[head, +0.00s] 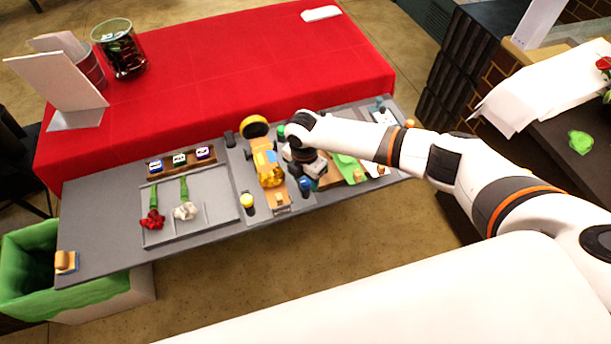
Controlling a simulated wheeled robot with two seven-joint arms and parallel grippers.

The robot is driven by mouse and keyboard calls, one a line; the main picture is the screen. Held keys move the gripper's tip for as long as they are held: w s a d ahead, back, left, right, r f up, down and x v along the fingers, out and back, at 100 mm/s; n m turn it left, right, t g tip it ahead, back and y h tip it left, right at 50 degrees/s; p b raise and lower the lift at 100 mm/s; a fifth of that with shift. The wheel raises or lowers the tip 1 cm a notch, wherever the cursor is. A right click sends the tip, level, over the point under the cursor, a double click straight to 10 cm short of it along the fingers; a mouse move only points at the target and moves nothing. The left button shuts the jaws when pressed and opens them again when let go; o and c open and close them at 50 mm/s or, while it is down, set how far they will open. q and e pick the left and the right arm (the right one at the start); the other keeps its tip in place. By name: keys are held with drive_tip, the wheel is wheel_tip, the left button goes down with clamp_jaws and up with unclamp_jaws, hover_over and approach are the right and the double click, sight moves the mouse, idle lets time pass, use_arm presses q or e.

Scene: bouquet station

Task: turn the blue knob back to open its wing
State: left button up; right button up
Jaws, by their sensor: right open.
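A small blue knob (305,185) stands near the front edge of the grey bench, just right of an orange-yellow fixture (267,165). The fixture has a blue patch on it and a round yellow piece at its back. My right gripper (309,174) points down just behind the blue knob and is open. Its own wrist covers much of it, so I cannot tell whether the fingers touch the knob. The wing cannot be made out clearly. My left gripper is out of view.
A yellow-topped knob (247,202) stands left of the fixture. A grey tray (218,213) holds a red and a white flower. Green pieces (345,162) lie right of my gripper. A red-covered table (230,75) adjoins behind; a green-lined bin (28,265) stands at left.

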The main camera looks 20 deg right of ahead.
drive_tip(key=c, duration=1)
drive_tip(key=shift+o, duration=0.2)
